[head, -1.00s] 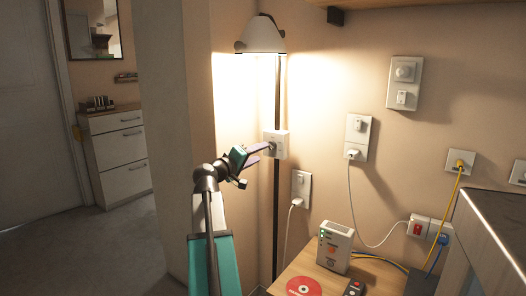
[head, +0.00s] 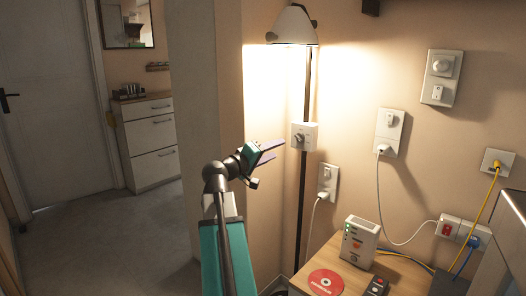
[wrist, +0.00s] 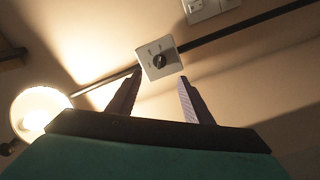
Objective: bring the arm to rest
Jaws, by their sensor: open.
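My gripper (head: 272,152) is at the end of my teal arm, near the middle of the head view. It is open and empty, its two purple fingers pointing right toward the lamp pole. In the wrist view my gripper (wrist: 160,98) shows its two fingers spread apart. A white switch box with a dark knob (head: 303,137) sits on the lamp pole just beyond the fingertips. In the wrist view the switch box (wrist: 152,50) appears ahead of the gap between the fingers, and the fingers are apart from it.
A lit lamp (head: 291,26) tops a dark pole (head: 302,195) by the wall corner. A wooden table (head: 329,258) at lower right holds a white box (head: 360,240), a red disc (head: 325,282) and a remote (head: 377,286). Wall sockets and cables are at right. Open floor (head: 105,235) lies left.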

